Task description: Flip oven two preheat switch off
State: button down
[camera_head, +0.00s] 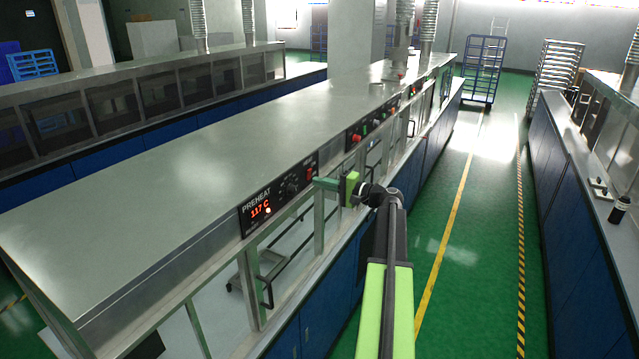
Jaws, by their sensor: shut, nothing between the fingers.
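A black control panel (279,192) is set in the front edge of the long steel bench. It carries the label PREHEAT and a red readout (261,208) that looks like 117 C. A small light shows beside the readout, with dark knobs to its right. A red switch-like part (309,173) sits at the panel's right end; its position is too small to tell. No oven number is readable.
A second panel (371,124) with red and green buttons lies farther along the bench (190,150). Handles and steel posts stand below the panels. A green aisle floor (460,260) is clear to the right, bounded by another bench (580,190).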

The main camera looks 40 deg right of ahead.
jog(key=f+b+v, duration=0.1)
jog(key=v, duration=1.1)
jog(key=shift+s+d+f, duration=0.15)
jog(key=shift+s+d, duration=0.05)
jog(key=shift+s, duration=0.05)
jog(key=shift+s, duration=0.1)
